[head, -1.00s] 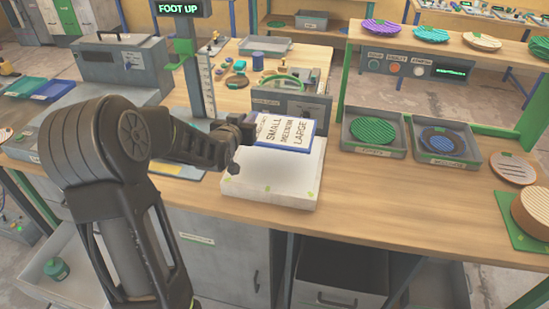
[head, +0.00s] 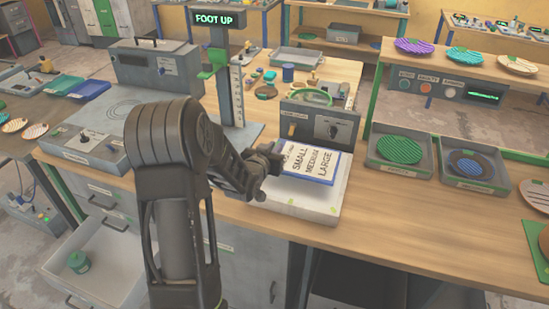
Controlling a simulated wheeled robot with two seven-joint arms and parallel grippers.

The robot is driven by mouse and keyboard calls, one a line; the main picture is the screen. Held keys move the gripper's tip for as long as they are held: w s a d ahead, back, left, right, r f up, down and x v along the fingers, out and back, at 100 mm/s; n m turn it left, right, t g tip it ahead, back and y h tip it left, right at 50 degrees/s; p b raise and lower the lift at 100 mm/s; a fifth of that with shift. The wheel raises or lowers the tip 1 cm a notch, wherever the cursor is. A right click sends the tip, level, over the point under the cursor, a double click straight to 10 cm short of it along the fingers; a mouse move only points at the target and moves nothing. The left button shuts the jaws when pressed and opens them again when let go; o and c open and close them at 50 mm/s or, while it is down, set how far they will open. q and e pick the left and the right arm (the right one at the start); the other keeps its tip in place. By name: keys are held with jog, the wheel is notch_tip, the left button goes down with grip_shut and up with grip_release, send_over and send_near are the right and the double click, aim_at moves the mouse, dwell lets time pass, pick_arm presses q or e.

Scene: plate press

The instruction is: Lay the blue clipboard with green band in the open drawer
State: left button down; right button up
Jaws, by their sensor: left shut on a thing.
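The blue clipboard (head: 335,171) carries a white sheet reading SMALL, MEDIUM, LARGE. It is over the white slab on the bench; I cannot tell whether they touch. My left gripper (head: 272,160) is shut on its left edge, and the fingers are partly hidden. I cannot make out a green band on it. An open drawer (head: 118,262) is pulled out at the lower left, below the bench, with a green canister (head: 78,262) inside. My left arm stands between it and the clipboard in the picture. My right gripper is not in view.
The white slab (head: 300,207) lies at the bench's front edge. Behind it stand a grey box with a green handle (head: 322,122) and a post with a FOOT UP sign (head: 223,20). Two grey trays (head: 400,172) with plates sit to the right. Another opening (head: 355,280) shows below the bench.

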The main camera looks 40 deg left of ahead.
pick_arm(q)
notch_tip(320, 180, down, 4)
jog(key=shift+r+p, duration=0.2)
jog(key=shift+p, duration=0.1)
jog(key=shift+f, duration=0.15)
jog(key=shift+f, duration=0.15)
jog(key=c, duration=1.5)
grip_release()
jog(key=shift+o, duration=0.2)
